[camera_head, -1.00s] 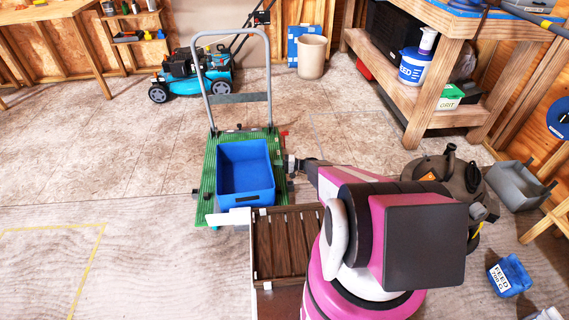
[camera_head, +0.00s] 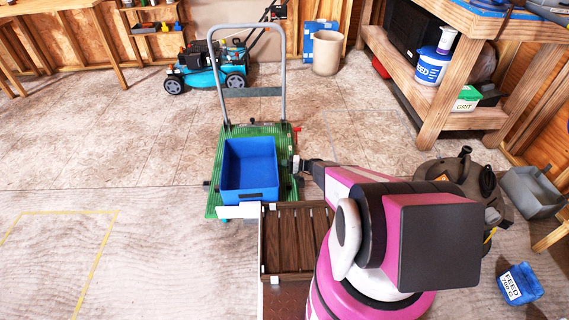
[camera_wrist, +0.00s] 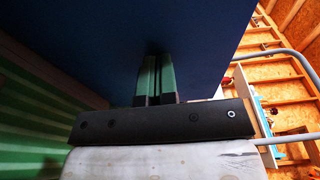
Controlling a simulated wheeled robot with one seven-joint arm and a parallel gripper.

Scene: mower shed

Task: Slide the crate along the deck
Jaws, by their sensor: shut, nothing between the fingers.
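The blue crate (camera_head: 250,194) sits upright and empty on the green ribbed deck (camera_head: 214,201) of a trolley with a grey push handle (camera_head: 222,85). It lies toward the deck's left side, with a strip of bare deck on its right. My gripper (camera_head: 296,165) is at the crate's right side, reaching in from the right, its fingers small in the head view. In the wrist view my gripper (camera_wrist: 155,75) is shut and empty, its tips at the blue crate wall (camera_wrist: 110,35); they appear to touch it. The green deck (camera_wrist: 30,130) shows at lower left.
A dark slatted platform (camera_head: 295,240) stands in front of the trolley. A teal mower (camera_head: 205,70) and a beige bin (camera_head: 327,52) are behind. A wooden workbench (camera_head: 440,90) is at right. Floor left of the trolley is clear.

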